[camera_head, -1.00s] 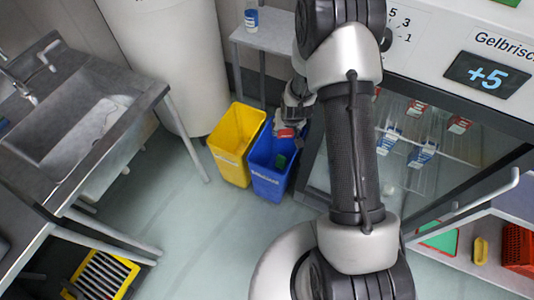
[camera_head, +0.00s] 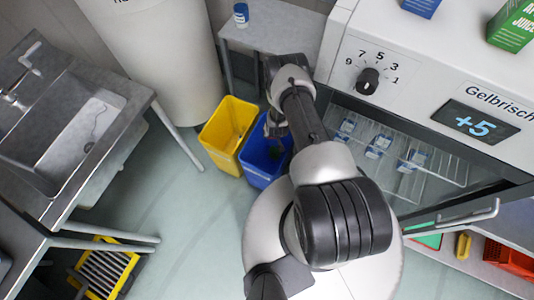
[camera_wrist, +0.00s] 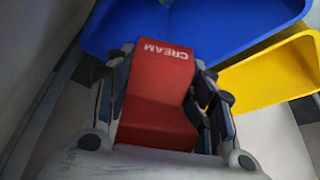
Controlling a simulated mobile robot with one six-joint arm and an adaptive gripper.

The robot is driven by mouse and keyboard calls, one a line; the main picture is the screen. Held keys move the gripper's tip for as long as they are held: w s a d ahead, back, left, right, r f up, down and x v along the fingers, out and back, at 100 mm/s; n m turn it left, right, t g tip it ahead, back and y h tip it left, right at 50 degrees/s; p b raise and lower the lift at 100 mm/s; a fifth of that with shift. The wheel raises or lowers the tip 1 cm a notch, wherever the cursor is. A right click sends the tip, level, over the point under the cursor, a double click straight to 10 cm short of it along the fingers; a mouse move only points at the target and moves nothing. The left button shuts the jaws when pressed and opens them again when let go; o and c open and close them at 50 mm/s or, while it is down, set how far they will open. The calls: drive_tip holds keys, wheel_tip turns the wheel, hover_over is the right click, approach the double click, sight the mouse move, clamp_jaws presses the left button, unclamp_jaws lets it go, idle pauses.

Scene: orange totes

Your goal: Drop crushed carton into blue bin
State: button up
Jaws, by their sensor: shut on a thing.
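A red carton marked CREAM (camera_wrist: 155,95) is held between the fingers of my gripper (camera_wrist: 160,68) in the wrist view; its body looks bent. In the head view my gripper (camera_head: 276,128) is over the back part of the blue bin (camera_head: 258,172), and the carton cannot be made out there. The blue bin (camera_wrist: 225,40) fills the top of the wrist view, beyond the carton. Something greenish lies in the blue bin; my arm hides part of its opening.
A yellow bin (camera_head: 218,150) stands against the blue bin's left side and shows in the wrist view (camera_wrist: 265,80). A fridge with shelves (camera_head: 385,150) is on the right, a steel sink (camera_head: 60,125) on the left. Floor in front is clear.

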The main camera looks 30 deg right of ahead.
wheel_tip(320, 180, down, 6)
drive_tip(key=b, duration=0.4)
drive_tip(key=shift+r, duration=0.1)
drive_tip(key=o, duration=0.9)
drive_tip(key=v, duration=1.2)
